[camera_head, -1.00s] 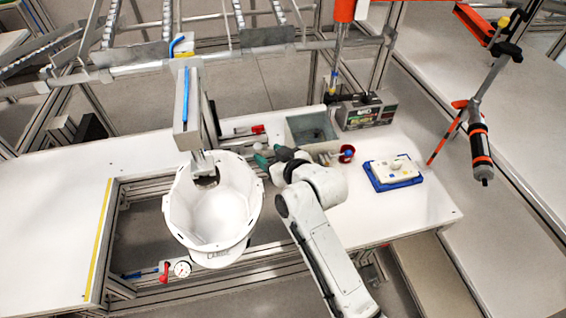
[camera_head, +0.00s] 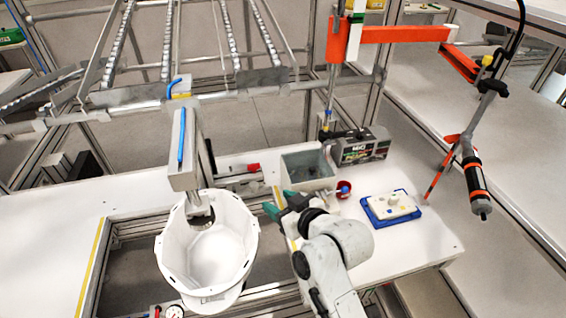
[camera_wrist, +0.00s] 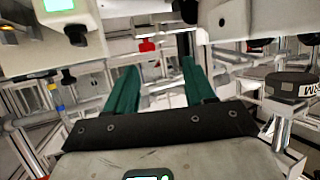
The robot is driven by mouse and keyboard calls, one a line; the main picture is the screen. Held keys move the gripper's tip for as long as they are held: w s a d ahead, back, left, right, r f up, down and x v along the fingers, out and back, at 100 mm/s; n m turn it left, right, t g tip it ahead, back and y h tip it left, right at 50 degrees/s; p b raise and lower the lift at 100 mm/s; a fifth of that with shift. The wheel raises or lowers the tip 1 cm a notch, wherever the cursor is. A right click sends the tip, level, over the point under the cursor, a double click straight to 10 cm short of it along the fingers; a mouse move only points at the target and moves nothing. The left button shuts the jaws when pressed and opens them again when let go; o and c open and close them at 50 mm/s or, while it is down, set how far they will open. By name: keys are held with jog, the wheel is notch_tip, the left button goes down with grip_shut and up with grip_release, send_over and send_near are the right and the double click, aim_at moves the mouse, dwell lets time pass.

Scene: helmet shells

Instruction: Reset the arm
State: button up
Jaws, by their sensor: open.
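My gripper (camera_head: 280,206) is in the middle of the head view, over the white workbench just right of the white helmet shell (camera_head: 225,250). Its green fingers are apart with nothing between them. In the wrist view my gripper (camera_wrist: 155,85) also shows open and empty, with its two green fingers pointing away from the camera. The helmet shell sits open side up in the bench frame, under a grey upright fixture. It is apart from my gripper.
A grey bin (camera_head: 308,168), a dark MIG-labelled box (camera_head: 362,150) and a small red cup (camera_head: 343,188) stand behind my gripper. A blue tray (camera_head: 375,217) with a white part lies to the right. A screwdriver-like tool (camera_head: 475,180) hangs from an orange arm at the right.

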jog(key=s+d+f+m+g+h, duration=0.3)
jog(key=s+d+f, duration=0.4)
jog(key=s+d, duration=0.45)
jog(key=s+d+f+m+g+h, duration=0.35)
jog(key=s+d+f, duration=0.25)
jog(key=s+d, duration=0.55)
jog(key=s+d+m+g+h, duration=0.1)
jog(key=s+d, duration=0.2)
jog(key=s, duration=0.4)
jog(key=s+d+m+g+h, duration=0.1)
jog(key=s+d+g, duration=0.1)
jog(key=s, duration=0.5)
jog(key=shift+s+d+f, duration=0.15)
jog(key=shift+d, duration=0.45)
